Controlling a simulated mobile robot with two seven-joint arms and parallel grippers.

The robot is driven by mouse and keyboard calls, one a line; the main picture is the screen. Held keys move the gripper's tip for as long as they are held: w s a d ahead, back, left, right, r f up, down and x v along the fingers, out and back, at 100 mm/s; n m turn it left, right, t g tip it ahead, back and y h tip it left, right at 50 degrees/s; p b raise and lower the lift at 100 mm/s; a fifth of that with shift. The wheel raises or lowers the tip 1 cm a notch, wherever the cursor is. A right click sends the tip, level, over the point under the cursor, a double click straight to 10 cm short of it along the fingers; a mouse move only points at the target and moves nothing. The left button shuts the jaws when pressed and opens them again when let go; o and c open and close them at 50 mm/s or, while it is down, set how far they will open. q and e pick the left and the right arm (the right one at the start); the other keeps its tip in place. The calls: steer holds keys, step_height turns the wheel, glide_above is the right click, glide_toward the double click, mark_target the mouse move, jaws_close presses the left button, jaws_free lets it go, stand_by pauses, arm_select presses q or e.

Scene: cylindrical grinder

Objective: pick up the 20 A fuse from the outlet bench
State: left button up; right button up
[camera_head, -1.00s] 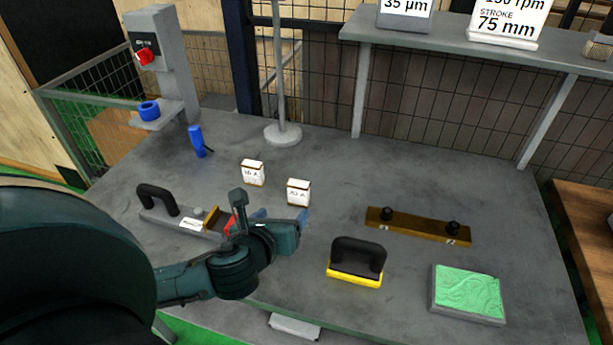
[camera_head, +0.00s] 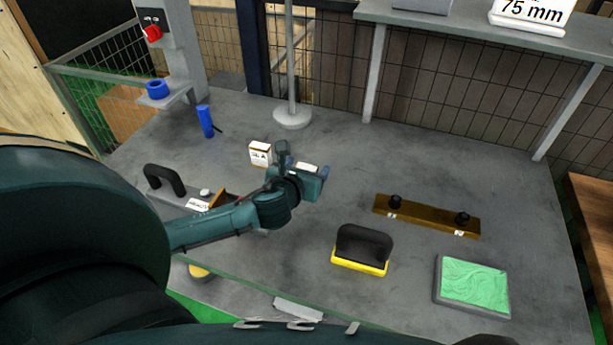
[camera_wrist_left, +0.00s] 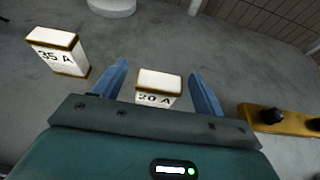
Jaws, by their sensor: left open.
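The 20 A fuse, a white block with brown edges, stands on the grey outlet bench (camera_head: 400,160). In the wrist view the fuse (camera_wrist_left: 158,84) shows between the two blue fingers of my left gripper (camera_wrist_left: 158,72), with gaps on both sides; its lower part is hidden by the gripper body. In the head view my left gripper (camera_head: 308,168) hides most of the fuse (camera_head: 306,167). The gripper is open and I cannot see it touching the fuse. My right gripper is not in view.
A similar 35 A fuse (camera_head: 260,153) stands to the left, close to my left gripper. A lamp-like post base (camera_head: 292,118) and a blue bottle-shaped item (camera_head: 205,121) are behind. A brown bar with black knobs (camera_head: 425,215) and a yellow-edged black-handled block (camera_head: 361,250) lie right.

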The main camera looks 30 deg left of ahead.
arm_select(q)
steer(key=shift+x, duration=1.25)
steer(key=shift+c, duration=0.5)
steer(key=c, duration=1)
